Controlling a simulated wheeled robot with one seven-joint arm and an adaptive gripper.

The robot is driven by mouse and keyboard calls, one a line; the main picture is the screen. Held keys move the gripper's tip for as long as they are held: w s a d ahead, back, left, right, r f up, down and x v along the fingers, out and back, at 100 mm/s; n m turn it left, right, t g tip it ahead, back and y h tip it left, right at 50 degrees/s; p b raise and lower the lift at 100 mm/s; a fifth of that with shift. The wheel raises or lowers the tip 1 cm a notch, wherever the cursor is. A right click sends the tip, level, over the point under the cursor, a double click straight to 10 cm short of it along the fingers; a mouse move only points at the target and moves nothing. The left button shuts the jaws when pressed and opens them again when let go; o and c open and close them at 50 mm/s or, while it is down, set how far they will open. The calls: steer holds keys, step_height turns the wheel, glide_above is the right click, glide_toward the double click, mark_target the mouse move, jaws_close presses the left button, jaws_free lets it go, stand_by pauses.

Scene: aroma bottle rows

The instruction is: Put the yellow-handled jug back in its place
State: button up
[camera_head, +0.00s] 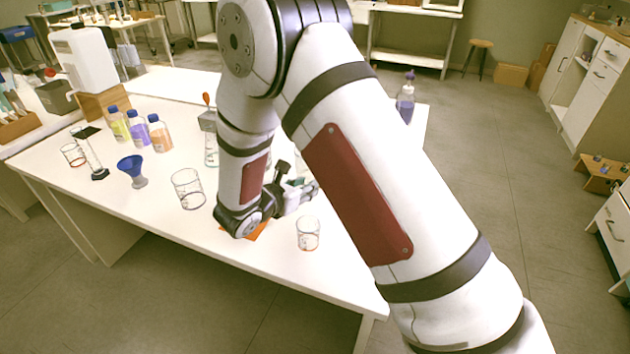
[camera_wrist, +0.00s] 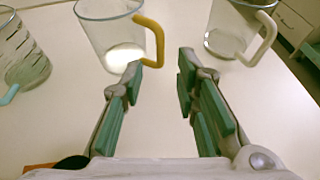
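The yellow-handled jug (camera_wrist: 108,38) is a clear glass vessel at the top of the wrist view, upright on the white table. Its yellow handle points right, towards my gripper (camera_wrist: 161,78). My gripper's green-padded fingers are apart with nothing between them. The left fingertip overlaps the lower end of the handle in the picture; I cannot tell whether they touch. In the head view my gripper (camera_head: 308,190) is low over the table, and my arm hides most of the area behind it, so I cannot make out the yellow handle there.
A pale-handled jug (camera_wrist: 230,28) stands to the right and a teal-handled glass (camera_wrist: 22,55) to the left. An orange patch (camera_head: 258,232) and a small beaker (camera_head: 308,236) are near the front edge. A larger beaker (camera_head: 187,190) and blue funnel (camera_head: 131,168) stand left.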

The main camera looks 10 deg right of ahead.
steer(key=shift+v, duration=1.7)
steer(key=s+d+r+m+g, duration=0.8)
steer(key=s+d+r+m, duration=0.7)
steer(key=s+r, duration=0.25)
steer(key=s+a+r+m+y, duration=0.1)
steer(key=s+a+m+y, duration=0.2)
steer(key=s, duration=0.7)
steer(key=s+a+r+m+t+y, duration=0.1)
steer(key=s+a+m+y, duration=0.2)
steer(key=s+m+y, duration=0.3)
steer(key=s+m, duration=0.2)
steer(key=s, duration=0.1)
steer(key=shift+s+a+r+m+y, duration=0.2)
steer(key=shift+s+a+m+y, duration=0.1)
steer(key=shift+s+a, duration=0.05)
